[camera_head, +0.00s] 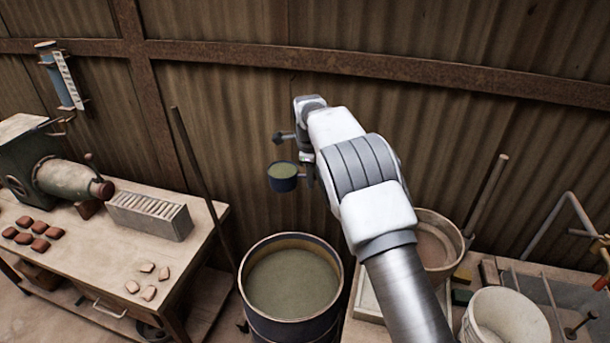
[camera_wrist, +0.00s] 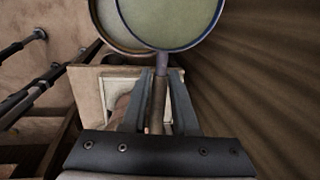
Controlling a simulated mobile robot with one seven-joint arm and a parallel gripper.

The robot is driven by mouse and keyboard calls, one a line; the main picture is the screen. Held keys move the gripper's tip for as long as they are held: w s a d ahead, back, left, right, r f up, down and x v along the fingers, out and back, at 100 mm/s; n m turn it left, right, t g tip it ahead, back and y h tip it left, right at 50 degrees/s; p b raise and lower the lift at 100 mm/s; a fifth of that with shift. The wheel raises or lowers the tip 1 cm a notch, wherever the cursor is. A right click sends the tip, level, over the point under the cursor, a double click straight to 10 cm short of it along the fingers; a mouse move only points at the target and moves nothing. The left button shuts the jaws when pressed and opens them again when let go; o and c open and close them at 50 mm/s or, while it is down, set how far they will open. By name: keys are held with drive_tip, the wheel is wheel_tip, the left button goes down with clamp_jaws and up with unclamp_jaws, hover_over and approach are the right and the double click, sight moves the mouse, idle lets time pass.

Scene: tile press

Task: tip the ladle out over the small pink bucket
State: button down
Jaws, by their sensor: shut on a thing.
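The ladle (camera_head: 283,183) is a small dark blue cup filled with grey-green liquid. It hangs roughly level above and just behind the big dark drum (camera_head: 247,311), which holds the same green liquid. My gripper (camera_wrist: 161,85) is shut on the ladle's handle (camera_wrist: 159,105). In the wrist view the ladle's cup (camera_wrist: 172,22) is at the top, overlapping the drum's rim. I see no clearly pink bucket; a pale off-white bucket (camera_head: 470,328) stands at the lower right, and a tan tub (camera_head: 458,232) with pinkish contents is partly hidden by my arm.
A wooden workbench (camera_head: 205,260) on the left carries a machine (camera_head: 55,178), a slotted grey block (camera_head: 150,215) and several tiles. A dark rod (camera_head: 195,170) leans on the corrugated wall behind. A pale pipe frame (camera_head: 548,225) stands at the far right.

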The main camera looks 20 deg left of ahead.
drive_tip(key=s+d+f+h+b, duration=0.1)
drive_tip(key=d+b, duration=0.1)
drive_tip(key=d, duration=2.1)
drive_tip(key=d+f+b, duration=0.2)
drive_tip(key=d, duration=2.1)
drive_tip(key=a+r+n+h+b, duration=0.1)
drive_tip(key=a+r+h+b, duration=0.5)
drive_tip(key=r+h+b, duration=0.4)
drive_tip(key=shift+s+a+r+t+h, duration=0.2)
drive_tip(key=shift+r+t+h, duration=0.25)
drive_tip(key=shift+h, duration=0.35)
idle(1.2)
idle(0.4)
